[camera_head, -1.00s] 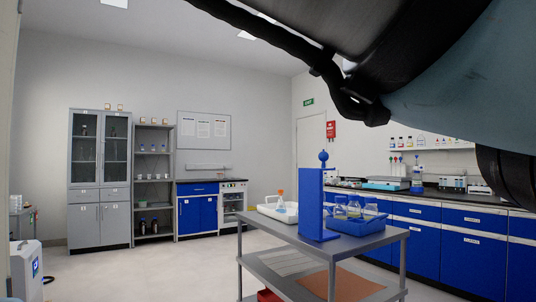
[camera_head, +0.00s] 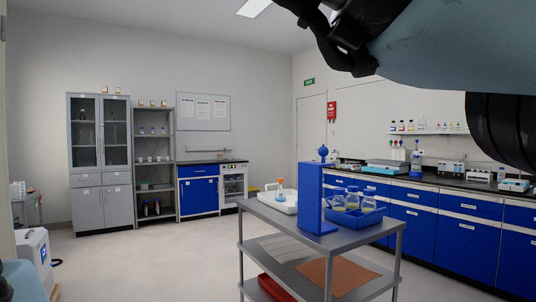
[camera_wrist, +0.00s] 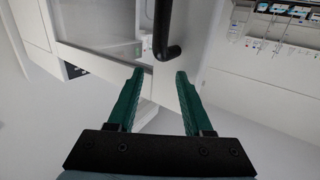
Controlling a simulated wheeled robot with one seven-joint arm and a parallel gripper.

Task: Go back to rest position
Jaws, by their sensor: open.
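My gripper (camera_wrist: 160,80) shows in the wrist view with its two green fingers apart and nothing between them. A black curved bar (camera_wrist: 168,30) lies beyond the fingertips in that view; I cannot tell whether it is part of my own body. In the head view my arm crosses the top right corner, and the gripper itself is not visible there.
A grey cart (camera_head: 388,240) stands ahead with a blue stand (camera_head: 311,200), a blue tray of flasks (camera_head: 353,217) and a white tray (camera_head: 285,207). Blue cabinets (camera_head: 462,240) line the right wall. A grey cabinet (camera_head: 101,160) stands at the back left. The floor at left centre is clear.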

